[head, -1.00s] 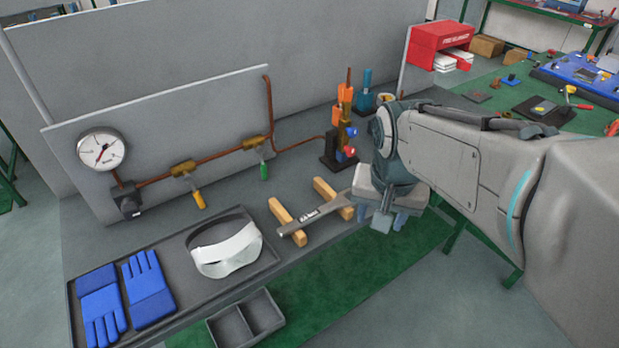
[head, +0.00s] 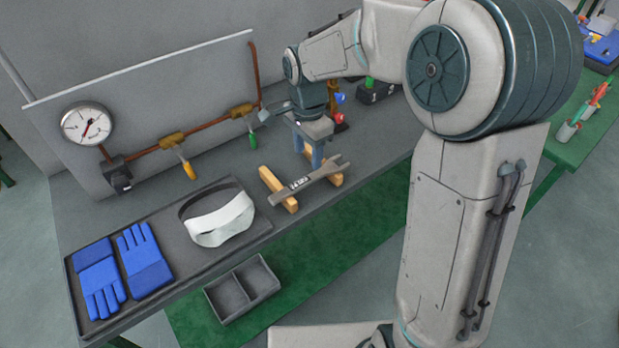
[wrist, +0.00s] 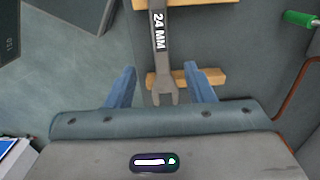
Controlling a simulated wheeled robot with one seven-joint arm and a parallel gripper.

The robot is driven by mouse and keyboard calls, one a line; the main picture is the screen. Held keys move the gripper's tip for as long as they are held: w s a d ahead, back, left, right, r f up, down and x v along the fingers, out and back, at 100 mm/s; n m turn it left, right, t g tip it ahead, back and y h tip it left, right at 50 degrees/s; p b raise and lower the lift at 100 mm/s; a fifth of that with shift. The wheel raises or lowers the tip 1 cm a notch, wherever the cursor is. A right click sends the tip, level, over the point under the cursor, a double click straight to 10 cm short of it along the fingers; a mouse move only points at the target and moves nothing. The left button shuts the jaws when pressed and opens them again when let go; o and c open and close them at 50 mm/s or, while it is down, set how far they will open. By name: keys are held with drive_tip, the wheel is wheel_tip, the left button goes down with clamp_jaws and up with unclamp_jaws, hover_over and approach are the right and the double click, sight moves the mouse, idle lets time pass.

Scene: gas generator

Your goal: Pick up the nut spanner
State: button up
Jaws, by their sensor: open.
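The nut spanner (head: 308,182) is a grey open-ended wrench with a white label. It lies across two wooden blocks, the left one (head: 278,188) and the right one (head: 325,170), on the grey bench. In the wrist view the spanner (wrist: 160,48) reads "24 MM", and its forked end points toward my gripper. My gripper (head: 310,155) points down, above and just behind the right part of the spanner in the head view. In the wrist view my gripper (wrist: 160,68) is open and empty, its blue fingers on either side of the spanner's line. Contact is not visible.
A dark tray (head: 75,300) holds blue gloves (head: 122,275) and a white visor (head: 222,220). A panel with a gauge (head: 87,127), pipe and yellow and green valve handles (head: 252,140) stands behind. An empty two-part bin (head: 228,298) sits in front, below.

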sight(308, 178)
wheel_tip(308, 178, down, 8)
drive_tip(key=shift+w+r+p, duration=0.1)
drive_tip(key=shift+r+p, duration=0.05)
drive_tip(key=shift+p, duration=0.3)
clamp_jaws()
